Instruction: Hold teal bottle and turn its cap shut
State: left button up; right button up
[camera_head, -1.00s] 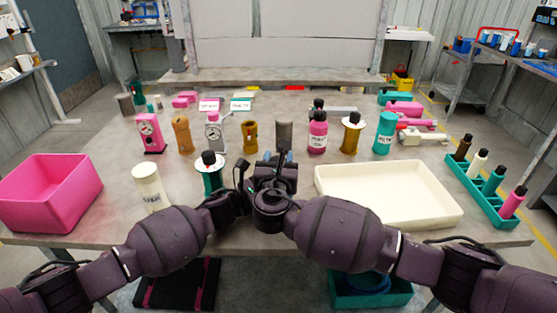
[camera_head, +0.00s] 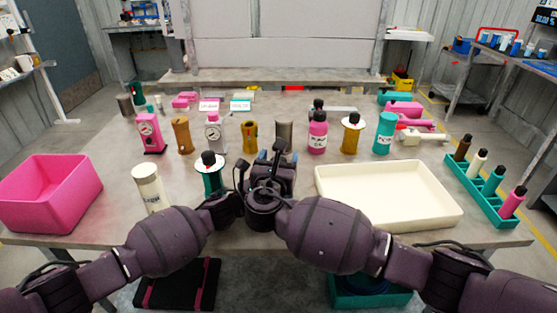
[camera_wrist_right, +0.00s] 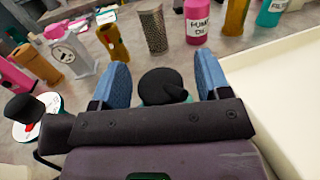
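A black cap (camera_wrist_right: 160,84) with a side pointer lies between the blue fingers of my right gripper (camera_wrist_right: 160,82) in the right wrist view. A strip of teal, the bottle's (camera_wrist_right: 152,101), shows just under it. The fingers stand open, with a narrow gap on each side of the cap. In the head view, my right gripper (camera_head: 277,156) hides this bottle. My left gripper (camera_head: 240,178) is close beside it on the left; its fingertips are hidden, so its hold on the bottle cannot be seen.
Another teal bottle (camera_head: 211,182) with a white collar and black cap stands just left of the grippers, near a white bottle (camera_head: 148,188). A cream tray (camera_head: 388,190) lies right and a pink bin (camera_head: 48,190) far left. Several bottles and gauges stand behind.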

jog(key=shift+s, duration=0.1)
jog(key=s+a, duration=0.2)
jog(key=s, duration=0.9)
jog(key=shift+s+a, duration=0.15)
jog(key=shift+s, duration=0.2)
